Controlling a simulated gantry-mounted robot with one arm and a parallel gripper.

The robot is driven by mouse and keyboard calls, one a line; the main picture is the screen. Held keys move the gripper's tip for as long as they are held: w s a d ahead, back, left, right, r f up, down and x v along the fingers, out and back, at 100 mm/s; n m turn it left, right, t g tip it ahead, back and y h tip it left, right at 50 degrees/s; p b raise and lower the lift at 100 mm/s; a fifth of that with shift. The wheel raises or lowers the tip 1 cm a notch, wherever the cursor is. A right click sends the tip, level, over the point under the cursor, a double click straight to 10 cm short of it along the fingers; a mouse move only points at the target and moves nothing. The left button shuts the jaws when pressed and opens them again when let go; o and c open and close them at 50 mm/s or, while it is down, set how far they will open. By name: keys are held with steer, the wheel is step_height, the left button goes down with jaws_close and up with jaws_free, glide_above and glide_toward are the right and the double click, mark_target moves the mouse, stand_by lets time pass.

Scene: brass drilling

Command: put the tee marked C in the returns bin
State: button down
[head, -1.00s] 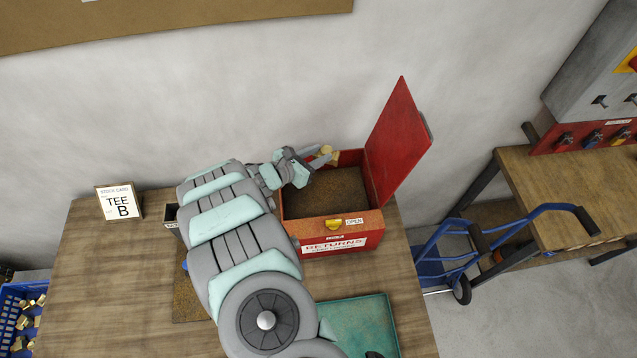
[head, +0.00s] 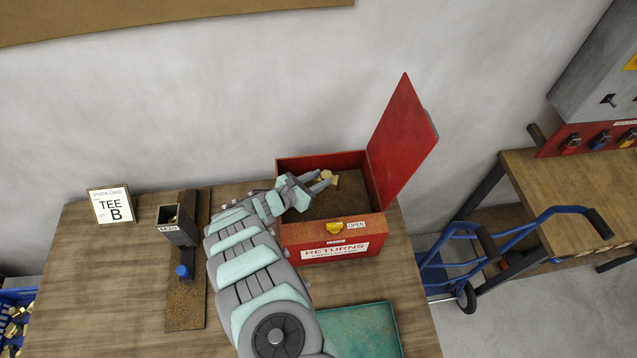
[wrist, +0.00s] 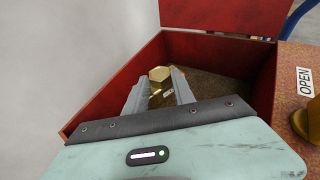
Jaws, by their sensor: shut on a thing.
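The returns bin (head: 295,237) is a red box with its lid (head: 403,140) standing open on the right side. In the wrist view its red walls (wrist: 215,52) surround my gripper's fingers. My gripper (head: 324,180) is over the open bin and is shut on a brass tee (head: 330,177). In the wrist view the tee (wrist: 160,74) shows as a hexagonal brass end at the fingertips (wrist: 163,83). A small tag with unreadable marking shows near the fingertips. I cannot read a C on the tee.
A dark holder with a blue knob (head: 184,271) is left of my arm. A teal tray (head: 360,330) lies in front of the bin. A blue hand truck (head: 455,260) stands right of the table.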

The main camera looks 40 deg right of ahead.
step_height(320, 180, down, 2)
steer(key=shift+f, duration=0.1)
stand_by(0.4)
steer(key=shift+f+b, duration=0.65)
steer(key=shift+b, duration=0.15)
steer(key=c, duration=1.1)
jaws_free()
steer(key=shift+o, duration=0.2)
steer(key=shift+r, duration=0.1)
